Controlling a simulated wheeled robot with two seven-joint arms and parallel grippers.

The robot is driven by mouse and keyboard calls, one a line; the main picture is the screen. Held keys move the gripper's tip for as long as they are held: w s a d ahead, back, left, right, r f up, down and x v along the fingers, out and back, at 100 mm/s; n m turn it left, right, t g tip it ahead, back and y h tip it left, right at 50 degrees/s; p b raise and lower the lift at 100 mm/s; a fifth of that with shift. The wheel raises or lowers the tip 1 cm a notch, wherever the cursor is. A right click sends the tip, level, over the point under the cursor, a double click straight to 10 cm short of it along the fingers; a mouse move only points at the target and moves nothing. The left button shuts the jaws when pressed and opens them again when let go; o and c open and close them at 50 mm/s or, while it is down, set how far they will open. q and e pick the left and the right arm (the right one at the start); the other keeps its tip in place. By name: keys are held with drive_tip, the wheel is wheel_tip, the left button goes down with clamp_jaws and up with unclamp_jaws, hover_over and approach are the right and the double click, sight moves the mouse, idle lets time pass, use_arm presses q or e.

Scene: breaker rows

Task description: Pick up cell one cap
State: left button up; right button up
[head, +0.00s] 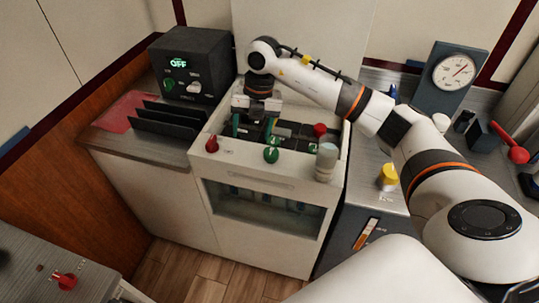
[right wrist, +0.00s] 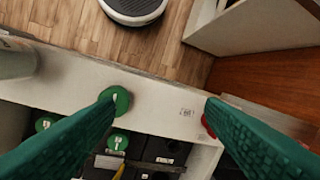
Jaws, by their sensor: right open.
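A green cap (head: 271,154) sits on the front rim of the white cabinet (head: 270,180). In the right wrist view this green cap (right wrist: 121,97) bears a white mark that looks like a 1, partly covered by one finger. Another green cap (right wrist: 118,141) sits among the dark cells, and a third green cap (right wrist: 43,123) is beside it; I cannot tell for certain which is cell one's. My right gripper (head: 253,130) is open and empty over the cells, behind the front rim. Its green fingers (right wrist: 160,108) are wide apart in the right wrist view. My left gripper is out of view.
A red knob (head: 211,145) is at the front-left corner and another red one (head: 320,129) at the right. A pale cylinder (head: 326,161) stands at the front-right corner. A black control box (head: 192,66) reads OFF. A yellow knob (head: 388,176) is farther right.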

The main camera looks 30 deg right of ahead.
drive_tip(key=d+r+m+h, duration=0.1)
drive_tip(key=d+r+h, duration=0.1)
drive_tip(key=d, duration=0.2)
drive_tip(key=p, duration=0.2)
hover_over(271, 151)
drive_tip(key=f, duration=0.7)
drive_tip(key=shift+w+a, duration=0.15)
drive_tip(key=shift+w, duration=0.15)
drive_tip(key=f+p, duration=0.1)
drive_tip(key=f, duration=0.1)
drive_tip(key=f+p, duration=0.1)
drive_tip(key=f, duration=0.1)
drive_tip(key=shift+s, duration=0.4)
drive_tip(key=shift+f, duration=0.7)
drive_tip(key=c, duration=1)
